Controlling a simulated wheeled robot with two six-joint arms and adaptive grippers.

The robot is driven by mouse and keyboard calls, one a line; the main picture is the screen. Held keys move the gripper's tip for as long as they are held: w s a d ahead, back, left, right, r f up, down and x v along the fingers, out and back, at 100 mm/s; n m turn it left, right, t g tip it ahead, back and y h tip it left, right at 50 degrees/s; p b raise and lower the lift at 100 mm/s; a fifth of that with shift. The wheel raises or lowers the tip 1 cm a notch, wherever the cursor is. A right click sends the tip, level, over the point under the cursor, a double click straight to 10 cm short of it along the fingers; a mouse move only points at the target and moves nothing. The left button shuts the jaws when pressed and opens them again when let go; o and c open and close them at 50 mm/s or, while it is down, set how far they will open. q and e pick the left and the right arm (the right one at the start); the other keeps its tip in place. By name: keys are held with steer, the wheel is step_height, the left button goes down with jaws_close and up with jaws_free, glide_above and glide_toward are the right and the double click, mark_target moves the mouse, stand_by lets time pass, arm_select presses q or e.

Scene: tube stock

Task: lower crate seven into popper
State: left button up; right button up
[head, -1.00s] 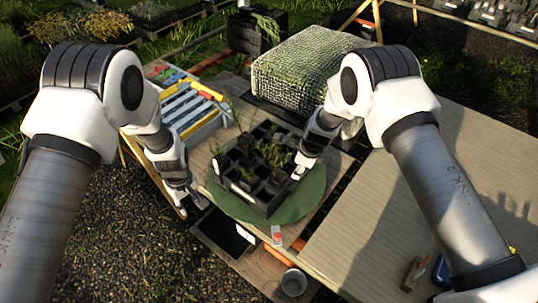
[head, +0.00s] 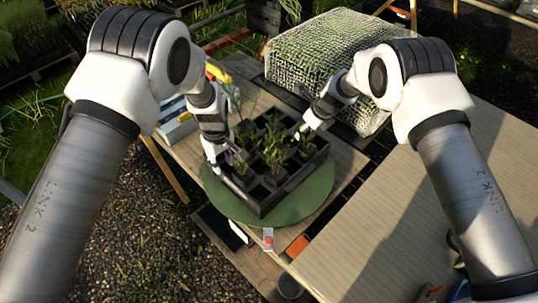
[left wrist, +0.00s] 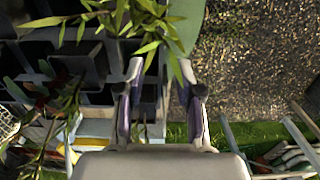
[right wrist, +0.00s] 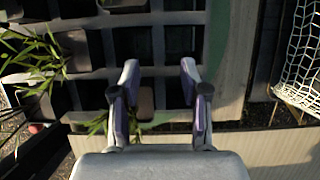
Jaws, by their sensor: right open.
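The black crate (head: 262,198) has many square cells, several holding leafy seedlings. It sits flat on a round green disc (head: 305,200) on the wooden bench. I cannot read a number on it, and I cannot tell which thing is the popper. My left gripper (head: 236,158) is at the crate's left side. In the left wrist view its fingers (left wrist: 162,75) are apart, close to the crate's edge, with leaves in front. My right gripper (head: 301,132) is at the crate's far right side. In the right wrist view its fingers (right wrist: 160,75) are open over the cells near the rim.
A mesh-covered block (head: 325,55) stands behind the crate. A pale wooden table (head: 390,210) lies to the right. A blue-grey rack (head: 176,122) is partly behind my left arm. A red and white piece (head: 267,239) lies before the disc, with a bucket (head: 290,287) below.

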mark_target(224, 173)
arm_select(q)
step_height(224, 173, down, 8)
steer(key=shift+r, duration=0.15)
arm_select(e)
steer(key=x, duration=0.7)
steer(key=shift+w+a+f, duration=0.1)
steer(key=shift+f, duration=0.15)
arm_select(q)
steer(key=shift+a, duration=0.1)
steer(key=shift+s+r, duration=0.1)
steer(key=c, duration=0.5)
arm_select(e)
steer(key=c, duration=0.5)
arm_select(q)
jaws_close()
arm_select(e)
jaws_close()
